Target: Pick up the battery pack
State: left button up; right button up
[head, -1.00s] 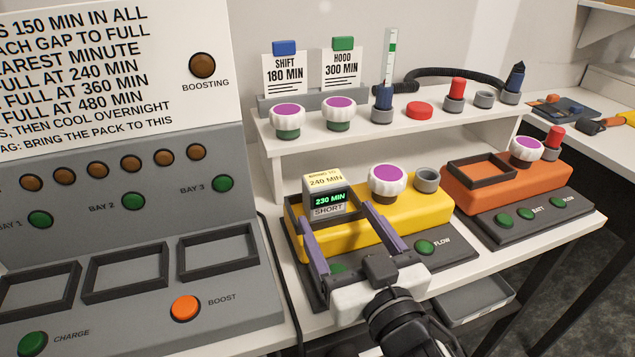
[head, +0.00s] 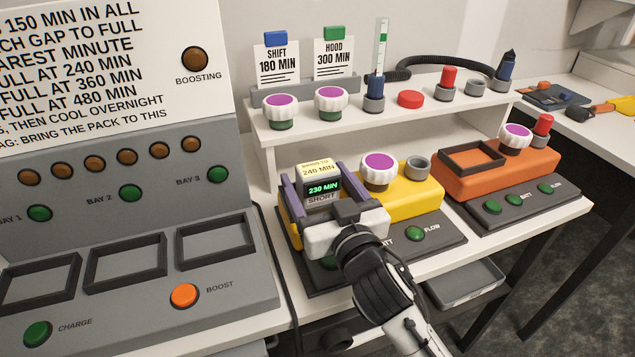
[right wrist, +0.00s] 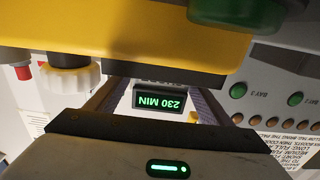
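The battery pack (head: 322,188) is a small grey block with a pale yellow top reading 240 MIN. Its lit green display reads 230 MIN above the word SHORT. It sits upright at the left end of the yellow unit (head: 415,200). My right gripper (head: 315,177) is open, with one purple finger on each side of the pack. In the right wrist view the pack's display (right wrist: 160,102) appears upside down between the fingers, with gaps beside it. Whether a finger touches the pack is unclear. My left gripper is not in view.
A grey charger (head: 110,215) with three empty bays stands at the left. A white and purple knob (head: 379,170) stands close to the right of the pack. A white shelf (head: 420,118) with knobs and cards is behind. An orange unit (head: 510,172) is at the right.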

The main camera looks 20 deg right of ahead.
jog(key=c, duration=1.1)
jog(key=shift+r, duration=0.1)
jog(key=shift+c, duration=1.3)
